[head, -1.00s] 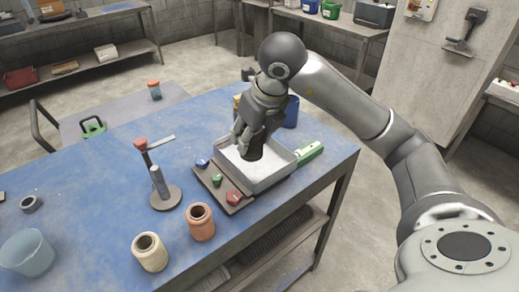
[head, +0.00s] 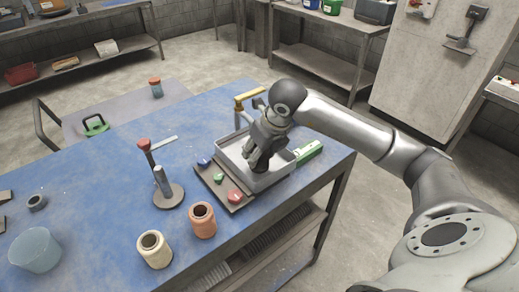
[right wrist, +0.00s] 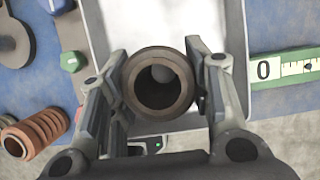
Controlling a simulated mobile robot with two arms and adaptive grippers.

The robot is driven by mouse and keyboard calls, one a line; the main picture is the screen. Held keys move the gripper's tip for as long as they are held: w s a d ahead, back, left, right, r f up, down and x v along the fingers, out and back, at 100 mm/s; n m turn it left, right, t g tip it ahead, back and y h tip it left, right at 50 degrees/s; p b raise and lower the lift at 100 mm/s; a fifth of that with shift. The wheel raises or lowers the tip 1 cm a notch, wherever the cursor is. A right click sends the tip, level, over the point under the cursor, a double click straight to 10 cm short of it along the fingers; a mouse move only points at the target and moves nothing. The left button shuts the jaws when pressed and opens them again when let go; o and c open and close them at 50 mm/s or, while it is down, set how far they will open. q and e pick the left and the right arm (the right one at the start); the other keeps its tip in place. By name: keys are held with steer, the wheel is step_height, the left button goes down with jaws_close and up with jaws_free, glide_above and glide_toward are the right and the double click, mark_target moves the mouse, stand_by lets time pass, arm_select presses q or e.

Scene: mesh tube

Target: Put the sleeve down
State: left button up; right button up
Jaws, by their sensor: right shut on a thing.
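The sleeve (right wrist: 132,84) is a dark brown-grey hollow ring, seen end-on in the right wrist view. My right gripper (right wrist: 158,82) is shut on it, with a finger on each side. In the head view my right gripper (head: 257,163) points down over the pale grey tray (head: 272,187) at the right end of the blue table. The sleeve is mostly hidden by the gripper there, and I cannot tell whether it touches the tray floor. The tray floor shows pale behind the sleeve in the wrist view. My left gripper is not in view.
A board with blue, green and red knobs (head: 235,196) adjoins the tray; a green-cased ruler (head: 308,152) lies right. An orange sleeve (head: 202,222) and a cream one (head: 154,252) stand in front. A round-based post (head: 168,198) stands left. The table's middle left is clear.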

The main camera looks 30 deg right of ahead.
steer(key=shift+f, duration=0.15)
steer(key=o, duration=1.1)
steer(key=shift+c, duration=0.2)
steer(key=shift+r, duration=0.4)
steer(key=b+v, duration=0.1)
steer(key=v, duration=1)
steer(key=shift+s+r, duration=0.2)
steer(key=shift+r, duration=0.1)
